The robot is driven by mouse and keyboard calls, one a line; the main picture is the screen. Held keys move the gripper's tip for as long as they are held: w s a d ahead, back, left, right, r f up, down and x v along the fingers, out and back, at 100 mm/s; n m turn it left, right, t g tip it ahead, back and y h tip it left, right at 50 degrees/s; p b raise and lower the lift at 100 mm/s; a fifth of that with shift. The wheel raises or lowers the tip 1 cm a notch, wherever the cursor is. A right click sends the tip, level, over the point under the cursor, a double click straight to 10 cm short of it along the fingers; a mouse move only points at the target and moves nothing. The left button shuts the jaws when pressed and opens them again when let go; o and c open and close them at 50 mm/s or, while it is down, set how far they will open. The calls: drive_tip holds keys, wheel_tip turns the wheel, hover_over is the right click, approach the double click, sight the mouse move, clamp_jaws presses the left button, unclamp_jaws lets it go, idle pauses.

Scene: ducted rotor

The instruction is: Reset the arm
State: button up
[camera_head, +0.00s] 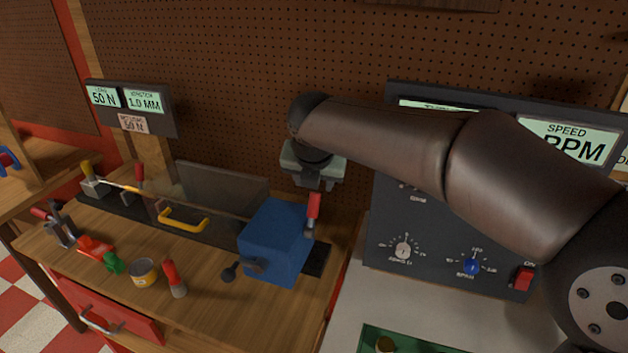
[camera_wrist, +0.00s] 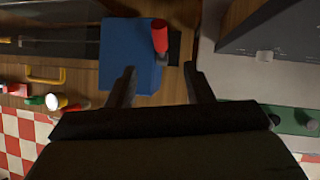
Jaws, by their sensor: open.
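My arm reaches in from the right in the head view, with its wrist bent down. My gripper (camera_head: 314,182) hangs above and behind the blue block (camera_head: 274,241) on the wooden bench. In the wrist view my gripper (camera_wrist: 160,82) shows two dark fingers spread apart with nothing between them. The blue block also shows in the wrist view (camera_wrist: 125,55), beyond the left finger. A red handle (camera_head: 313,208) stands at the block's right side.
The wooden bench (camera_head: 215,305) holds a yellow handle (camera_head: 183,219), a red-handled tool (camera_head: 174,279), a yellow tin (camera_head: 143,272) and a green piece (camera_head: 114,263). A dark control panel (camera_head: 440,240) with knobs and a red switch (camera_head: 523,278) stands right. A pegboard wall (camera_head: 220,70) is behind.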

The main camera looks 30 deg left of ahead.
drive_tip(key=shift+d, duration=0.1)
idle(0.4)
drive_tip(key=s+d+f+m+g+h, duration=0.1)
drive_tip(key=d+f+m, duration=0.1)
drive_tip(key=d+m, duration=0.65)
drive_tip(key=s+d+f+m+h, duration=0.15)
drive_tip(key=d+m, duration=0.35)
drive_tip(key=d, duration=0.6)
drive_tip(key=d+f+m+g+h, duration=0.1)
drive_tip(key=d+f+m+h, duration=0.1)
drive_tip(key=d+m, duration=0.55)
drive_tip(key=s+d+f+m+g, duration=0.1)
drive_tip(key=s+d+f+m, duration=0.3)
drive_tip(key=s+d+m, duration=0.4)
drive_tip(key=s+d+f+m+g+y+b, duration=0.1)
drive_tip(key=s+d+f+m, duration=0.3)
drive_tip(key=s+d+m, duration=0.4)
drive_tip(key=d+m, duration=0.1)
drive_tip(key=m, duration=0.2)
drive_tip(key=shift+d, duration=0.2)
drive_tip(key=shift+s+a+y, duration=0.1)
drive_tip(key=shift+y, duration=0.15)
